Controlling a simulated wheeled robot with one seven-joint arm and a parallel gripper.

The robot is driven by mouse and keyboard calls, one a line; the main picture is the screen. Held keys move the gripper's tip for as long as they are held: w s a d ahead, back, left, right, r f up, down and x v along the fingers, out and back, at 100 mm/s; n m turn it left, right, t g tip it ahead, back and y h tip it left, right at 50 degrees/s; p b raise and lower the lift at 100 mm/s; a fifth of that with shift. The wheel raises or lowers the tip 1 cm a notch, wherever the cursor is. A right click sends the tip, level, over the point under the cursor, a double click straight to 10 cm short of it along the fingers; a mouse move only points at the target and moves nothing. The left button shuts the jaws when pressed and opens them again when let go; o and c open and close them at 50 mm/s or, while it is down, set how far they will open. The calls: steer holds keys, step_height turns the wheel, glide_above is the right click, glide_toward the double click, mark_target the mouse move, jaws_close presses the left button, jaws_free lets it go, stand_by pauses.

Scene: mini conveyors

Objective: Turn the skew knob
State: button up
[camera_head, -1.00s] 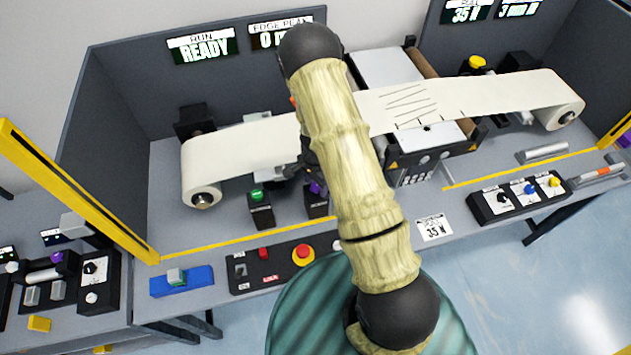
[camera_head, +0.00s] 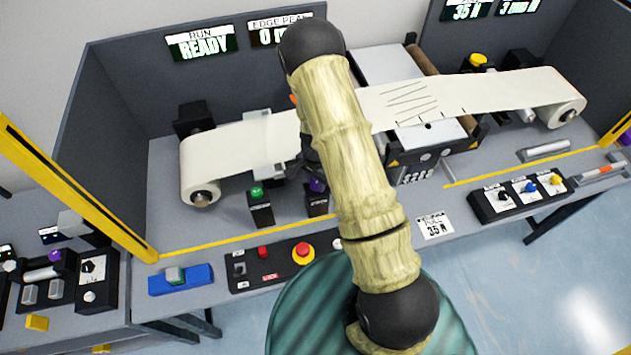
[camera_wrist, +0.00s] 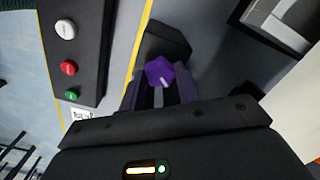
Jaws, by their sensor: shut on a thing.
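A purple knob (camera_head: 317,186) stands on a small black box (camera_head: 317,206) in front of the white web, just left of my arm. In the wrist view the purple knob (camera_wrist: 159,71), with a pale mark on its face, sits between the ends of my two fingers. My gripper (camera_wrist: 160,88) is shut on this knob. In the head view my arm hides most of the gripper. No label naming the knob is readable.
A green-topped knob box (camera_head: 260,207) stands just left. A black panel with red buttons (camera_head: 280,263) lies in front, past a yellow line. The white web (camera_head: 235,150) runs behind, between two rolls. A display reads READY (camera_head: 205,47).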

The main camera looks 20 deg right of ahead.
mark_target(316, 184)
steer(key=n+b, duration=0.3)
steer(key=n, duration=0.2)
steer(key=shift+f, duration=0.1)
steer(key=n+b, duration=0.3)
steer(key=n, duration=0.2)
steer(key=shift+r+n, duration=0.2)
steer(key=shift+n, duration=0.1)
steer(key=o, duration=1)
steer(key=shift+c, duration=0.2)
step_height(316, 184, up, 17)
steer(key=b, duration=0.3)
steer(key=shift+r, duration=0.15)
steer(key=shift+s, duration=0.1)
steer(key=s+t, duration=0.2)
steer(key=s, duration=1.2)
steer(key=shift+s+n+t, duration=0.25)
steer(key=shift+n+t, duration=0.05)
